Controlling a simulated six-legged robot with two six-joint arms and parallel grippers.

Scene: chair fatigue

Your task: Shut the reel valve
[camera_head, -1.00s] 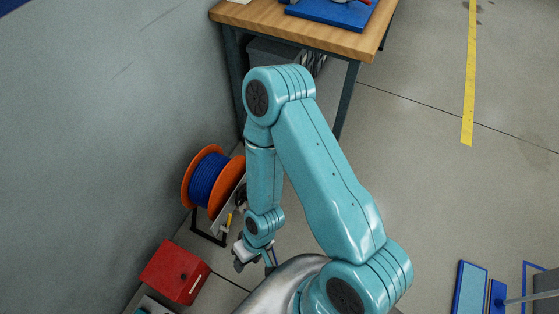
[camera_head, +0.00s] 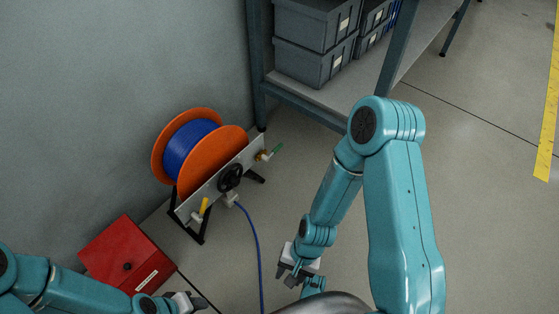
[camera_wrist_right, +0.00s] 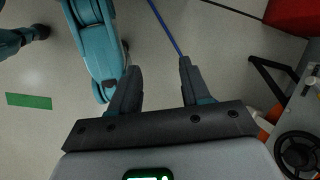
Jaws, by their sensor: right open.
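The reel (camera_head: 212,160) has orange flanges and wound blue hose, and stands on the floor by the wall. Its light metal plate carries a black handwheel (camera_head: 231,178), a yellow-handled fitting (camera_head: 203,207) at the left end and a green-handled fitting (camera_head: 277,151) at the right end. My right gripper (camera_head: 289,275) is low, in front of and right of the reel, apart from it. In the right wrist view, that gripper (camera_wrist_right: 158,68) is open and empty, with the handwheel (camera_wrist_right: 298,154) at the lower right. My left gripper (camera_head: 192,302) is at the bottom; its jaws are unclear.
A red box (camera_head: 124,257) stands left of the reel. A blue hose (camera_head: 257,250) runs along the floor from the reel's plate. A shelf (camera_head: 310,96) with grey bins (camera_head: 312,62) is behind. Open floor lies to the right.

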